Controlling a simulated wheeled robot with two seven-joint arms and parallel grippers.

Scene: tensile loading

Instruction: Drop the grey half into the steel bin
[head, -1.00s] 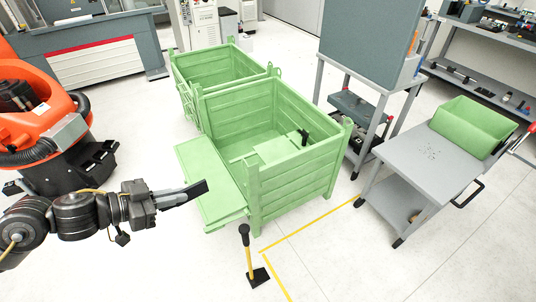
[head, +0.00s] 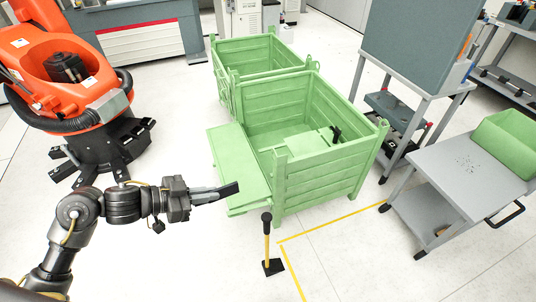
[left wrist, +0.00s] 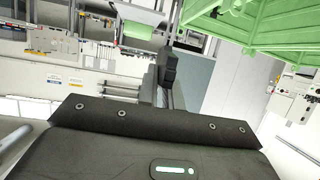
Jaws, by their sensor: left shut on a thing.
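My left gripper (head: 228,191) reaches in from the left at the front of the nearer green slatted bin (head: 320,180), above or beside its lowered front flap (head: 238,165). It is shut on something. The grey half cannot be made out clearly; in the left wrist view the dark fingers (left wrist: 166,70) hide most of what they hold. The bin is open on top, and a small black object (head: 336,134) shows inside it. No bare steel-coloured bin shows. My right gripper is in no view.
A second green bin (head: 258,55) stands behind. A yellow post with black base (head: 267,240) stands on the floor before the near bin. A grey cart (head: 455,185) is at the right, an orange robot arm (head: 60,75) at the left.

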